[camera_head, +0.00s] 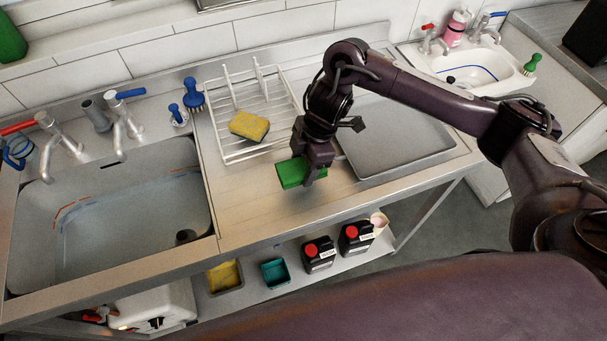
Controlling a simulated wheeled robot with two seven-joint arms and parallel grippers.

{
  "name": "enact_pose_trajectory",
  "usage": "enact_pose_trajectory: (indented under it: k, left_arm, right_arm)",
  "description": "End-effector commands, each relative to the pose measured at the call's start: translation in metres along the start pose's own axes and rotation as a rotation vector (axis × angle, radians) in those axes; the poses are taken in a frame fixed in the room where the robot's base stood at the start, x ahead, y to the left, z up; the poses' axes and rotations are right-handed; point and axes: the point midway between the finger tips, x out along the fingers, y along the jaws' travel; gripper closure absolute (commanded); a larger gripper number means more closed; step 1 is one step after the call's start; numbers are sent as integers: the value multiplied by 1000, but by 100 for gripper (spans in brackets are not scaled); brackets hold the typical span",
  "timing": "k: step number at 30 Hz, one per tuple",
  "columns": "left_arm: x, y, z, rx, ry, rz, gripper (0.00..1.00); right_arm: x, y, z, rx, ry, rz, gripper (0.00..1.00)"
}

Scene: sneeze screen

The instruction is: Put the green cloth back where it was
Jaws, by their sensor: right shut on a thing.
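The green cloth (290,174) is a folded green block at the front right corner of the white wire rack. My right gripper (311,178) is shut on the green cloth from above, over the steel drainboard. I cannot tell whether the cloth touches the drainboard or hangs just above it. My fingers and wrist hide its right part. My left gripper is not in view.
The wire rack (227,117) holds a yellow sponge (249,126). A grey tray (398,150) lies right of my gripper. The big sink (110,225) is at left. The drainboard's front (260,220) is clear. Bottles (318,253) and tubs stand on the shelf below.

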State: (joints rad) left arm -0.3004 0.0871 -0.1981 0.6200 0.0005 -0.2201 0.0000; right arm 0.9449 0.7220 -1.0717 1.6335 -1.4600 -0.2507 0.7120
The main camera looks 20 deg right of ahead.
Motion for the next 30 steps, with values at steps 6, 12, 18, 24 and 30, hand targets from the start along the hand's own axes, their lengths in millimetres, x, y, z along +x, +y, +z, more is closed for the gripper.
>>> enact_pose_trajectory:
  k: [6, 12, 18, 24, 30]
  left_arm:
    - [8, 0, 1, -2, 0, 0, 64]
    - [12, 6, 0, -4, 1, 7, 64]
    - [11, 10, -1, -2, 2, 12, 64]
    - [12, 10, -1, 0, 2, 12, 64]
    - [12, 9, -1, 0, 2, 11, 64]
  right_arm:
    - [25, -1, 6, 3, 2, -4, 59]
    - [43, 0, 11, 0, 1, 0, 59]
    - [42, 0, 12, 0, 0, 1, 59]
    - [45, 0, 13, 0, 0, 0, 38]
    - [45, 0, 12, 0, 0, 0, 19]
